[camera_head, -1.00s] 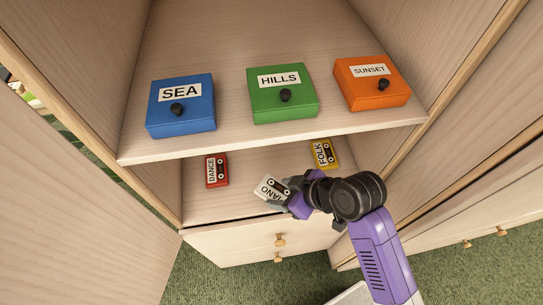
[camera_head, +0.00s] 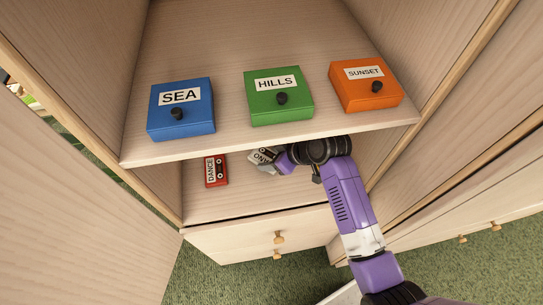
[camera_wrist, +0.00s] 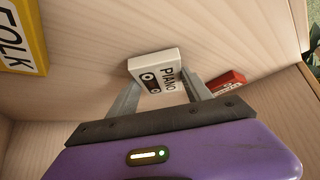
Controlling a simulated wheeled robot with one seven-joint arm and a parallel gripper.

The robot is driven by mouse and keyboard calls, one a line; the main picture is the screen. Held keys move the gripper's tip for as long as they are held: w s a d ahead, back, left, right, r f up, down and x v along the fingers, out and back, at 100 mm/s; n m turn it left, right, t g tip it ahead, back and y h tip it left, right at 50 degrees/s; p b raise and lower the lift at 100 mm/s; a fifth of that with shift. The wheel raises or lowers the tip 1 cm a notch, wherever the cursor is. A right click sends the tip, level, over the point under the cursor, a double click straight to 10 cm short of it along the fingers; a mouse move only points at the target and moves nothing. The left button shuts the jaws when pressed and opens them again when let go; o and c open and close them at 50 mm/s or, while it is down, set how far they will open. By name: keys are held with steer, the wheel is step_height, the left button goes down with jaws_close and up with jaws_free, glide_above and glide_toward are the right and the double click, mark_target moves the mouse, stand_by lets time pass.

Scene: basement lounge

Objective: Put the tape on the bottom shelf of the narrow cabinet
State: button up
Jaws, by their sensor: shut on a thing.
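A white cassette tape labelled PIANO (camera_wrist: 157,72) is held between the fingers of my gripper (camera_wrist: 160,95). In the head view the tape (camera_head: 263,155) shows only in part, inside the bottom compartment of the narrow cabinet. My gripper (camera_head: 278,162) is shut on it, below the front edge of the upper shelf. The bottom shelf (camera_head: 240,203) is the cabinet floor above a drawer. I cannot tell whether the tape touches that shelf.
A red DANCE tape (camera_head: 216,170) stands on the bottom shelf at the left. A yellow FOLK tape (camera_wrist: 22,38) shows in the wrist view. Blue SEA (camera_head: 180,108), green HILLS (camera_head: 279,96) and orange SUNSET (camera_head: 366,86) boxes sit on the shelf above. Bare shelf lies in front.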

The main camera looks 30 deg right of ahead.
steer(key=shift+f, duration=0.2)
steer(key=o, duration=1.4)
steer(key=shift+c, duration=0.2)
steer(key=shift+r, duration=0.1)
